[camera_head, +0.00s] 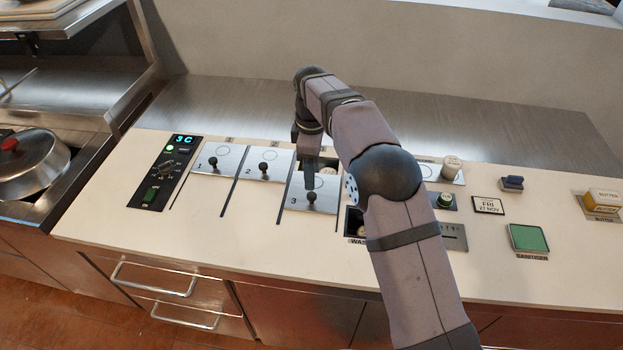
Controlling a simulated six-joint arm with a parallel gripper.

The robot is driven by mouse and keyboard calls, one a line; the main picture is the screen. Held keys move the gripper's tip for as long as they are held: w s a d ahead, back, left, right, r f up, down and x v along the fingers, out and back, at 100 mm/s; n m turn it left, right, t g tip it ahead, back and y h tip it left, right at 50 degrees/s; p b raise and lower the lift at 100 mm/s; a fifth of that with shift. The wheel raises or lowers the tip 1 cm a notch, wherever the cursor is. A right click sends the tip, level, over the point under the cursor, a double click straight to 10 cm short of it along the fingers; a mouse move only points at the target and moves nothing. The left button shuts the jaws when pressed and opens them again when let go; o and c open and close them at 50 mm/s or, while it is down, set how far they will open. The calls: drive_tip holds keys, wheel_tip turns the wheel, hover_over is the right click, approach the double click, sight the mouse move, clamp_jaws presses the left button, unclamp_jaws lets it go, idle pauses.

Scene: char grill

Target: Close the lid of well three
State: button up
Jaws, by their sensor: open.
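The steel lid of well three (327,203), marked 3, sits nearer the counter's front edge than the lids of well one (217,159) and well two (268,168). Behind it, part of the well three opening (328,160) is uncovered. The lid has a round black knob (312,197). My gripper (309,186) points down over this lid, open, with its tips close to the knob. I cannot tell whether they touch it. My wrist and arm hide part of the opening and the right side.
A black control panel (165,172) with a lit display stands left of the wells. Right of my arm are a green sanitiser pad (528,238), a date card (488,205), a dark-blue stamp-like block (512,183) and a butter box (605,199). The steel surface behind is clear.

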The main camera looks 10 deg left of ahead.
drive_tip(key=c, duration=0.5)
drive_tip(key=shift+s+a+f, duration=0.1)
drive_tip(key=shift+a+f, duration=0.1)
drive_tip(key=c, duration=0.5)
drive_tip(key=shift+n+t+y, duration=0.4)
drive_tip(key=shift+t, duration=0.3)
drive_tip(key=a+r+b, duration=0.2)
drive_tip(key=r, duration=0.1)
drive_tip(key=a+r+b, duration=0.1)
drive_tip(key=r, duration=0.1)
drive_tip(key=shift+s+a+b, duration=0.3)
drive_tip(key=shift+s+a, duration=0.1)
clamp_jaws()
drive_tip(key=s+r+n+b, duration=0.1)
drive_tip(key=s+r+b, duration=0.25)
drive_tip(key=s, duration=0.25)
drive_tip(key=s+d+f+n, duration=0.1)
drive_tip(key=d+f+n, duration=0.1)
drive_tip(key=n, duration=0.6)
drive_tip(key=s+d+f+n+t, duration=0.1)
drive_tip(key=s+d+f+n, duration=0.1)
drive_tip(key=n, duration=0.6)
drive_tip(key=shift+f+h, duration=0.4)
drive_tip(key=shift+f, duration=0.4)
